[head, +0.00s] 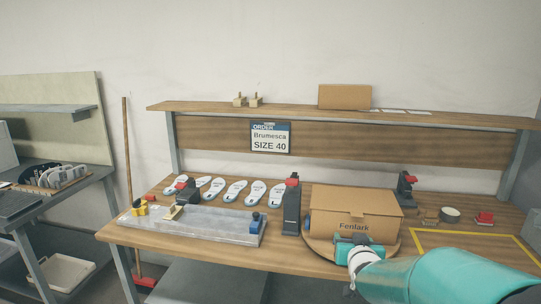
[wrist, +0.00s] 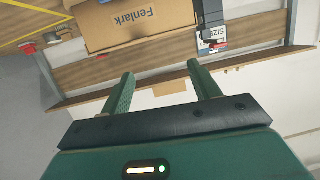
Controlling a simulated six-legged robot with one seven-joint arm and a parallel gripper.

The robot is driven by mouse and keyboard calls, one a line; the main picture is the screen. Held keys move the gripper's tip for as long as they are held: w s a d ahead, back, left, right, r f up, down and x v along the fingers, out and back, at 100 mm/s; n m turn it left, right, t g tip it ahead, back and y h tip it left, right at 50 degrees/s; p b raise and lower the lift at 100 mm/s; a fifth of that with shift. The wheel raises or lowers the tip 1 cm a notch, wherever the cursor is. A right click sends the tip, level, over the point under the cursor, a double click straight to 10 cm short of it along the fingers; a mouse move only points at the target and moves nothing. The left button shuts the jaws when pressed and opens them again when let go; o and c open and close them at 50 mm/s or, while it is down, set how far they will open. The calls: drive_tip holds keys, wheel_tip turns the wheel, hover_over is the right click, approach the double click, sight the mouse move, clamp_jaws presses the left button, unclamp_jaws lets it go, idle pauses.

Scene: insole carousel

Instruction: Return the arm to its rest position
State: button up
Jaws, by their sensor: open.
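My arm (head: 430,278) reaches in from the lower right of the head view. My gripper (wrist: 160,70) is open in the wrist view, with its two green fingers apart and nothing between them. In the head view its end is in front of the lower part of a brown Fenlark box (head: 352,205), which it partly hides; I cannot tell whether they touch. The box stands closed on a round wooden turntable (head: 394,248). In the wrist view, turned over, the box (wrist: 140,22) lies beyond the fingertips.
Several white insoles (head: 235,190) lie on the workbench behind a grey plate (head: 190,226). A black post (head: 291,212) stands left of the box. A shelf (head: 300,110) runs above, with an order sign (head: 270,137).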

drive_tip(key=s+a+g, duration=0.2)
drive_tip(key=s+g, duration=0.1)
drive_tip(key=s, duration=0.7)
drive_tip(key=s+a+r+n+g+y, duration=0.1)
drive_tip(key=s+a+g, duration=0.1)
drive_tip(key=s, duration=0.8)
drive_tip(key=s+a+r+g, duration=0.1)
drive_tip(key=s+g, duration=0.3)
drive_tip(key=s, duration=0.6)
drive_tip(key=shift+s+a+r+n+y, duration=0.15)
drive_tip(key=shift+s+a+n+y, duration=0.2)
drive_tip(key=shift+a, duration=0.25)
drive_tip(key=shift+s, duration=0.1)
